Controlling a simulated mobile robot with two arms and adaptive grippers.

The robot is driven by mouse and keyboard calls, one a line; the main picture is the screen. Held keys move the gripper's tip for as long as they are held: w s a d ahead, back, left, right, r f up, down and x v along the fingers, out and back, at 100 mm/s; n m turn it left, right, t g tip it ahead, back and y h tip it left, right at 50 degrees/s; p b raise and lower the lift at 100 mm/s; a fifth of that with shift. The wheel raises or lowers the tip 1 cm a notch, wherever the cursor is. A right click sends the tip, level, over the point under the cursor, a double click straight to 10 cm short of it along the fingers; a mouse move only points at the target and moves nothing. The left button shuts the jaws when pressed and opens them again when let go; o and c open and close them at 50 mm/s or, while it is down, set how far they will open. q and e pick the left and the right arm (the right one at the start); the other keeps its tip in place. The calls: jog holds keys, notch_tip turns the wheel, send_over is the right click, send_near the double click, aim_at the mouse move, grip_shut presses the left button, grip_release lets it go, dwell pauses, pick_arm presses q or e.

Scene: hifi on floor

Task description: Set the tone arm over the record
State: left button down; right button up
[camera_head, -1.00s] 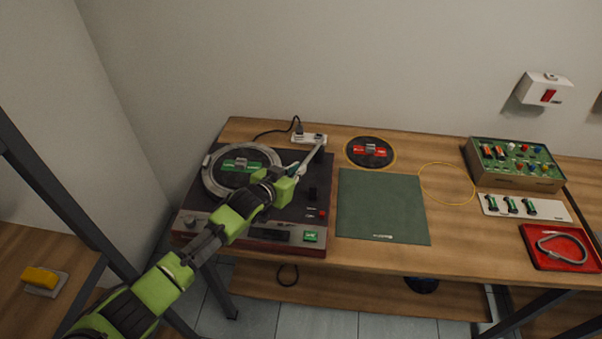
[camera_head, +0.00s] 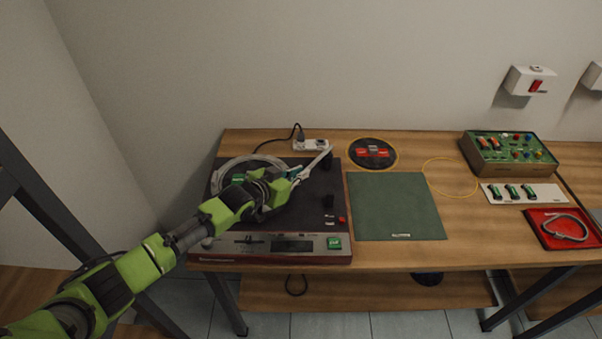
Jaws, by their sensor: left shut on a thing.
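The turntable (camera_head: 310,215) is a dark deck with a silver front panel, standing on the left part of the wooden bench. Its pale platter ring (camera_head: 222,172) shows behind my left arm. The record with a green label (camera_head: 238,178) lies on the platter, mostly hidden by my arm. The light grey tone arm (camera_head: 318,160) runs from the deck's back right corner toward my left gripper (camera_head: 294,177). My left gripper is shut on the tone arm at the platter's right side; the fingertips are small and partly hidden. My right gripper is not in view.
A second record with a red label (camera_head: 372,153) lies behind a green mat (camera_head: 397,207). A power strip (camera_head: 311,145) sits behind the turntable. To the right are a yellow cord loop (camera_head: 450,177), a component box (camera_head: 511,154) and a red tray (camera_head: 565,228).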

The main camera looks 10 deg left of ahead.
pick_arm(q)
jog(key=c, duration=2.1)
grip_release()
jog(key=shift+c, duration=0.2)
jog(key=v, duration=1.2)
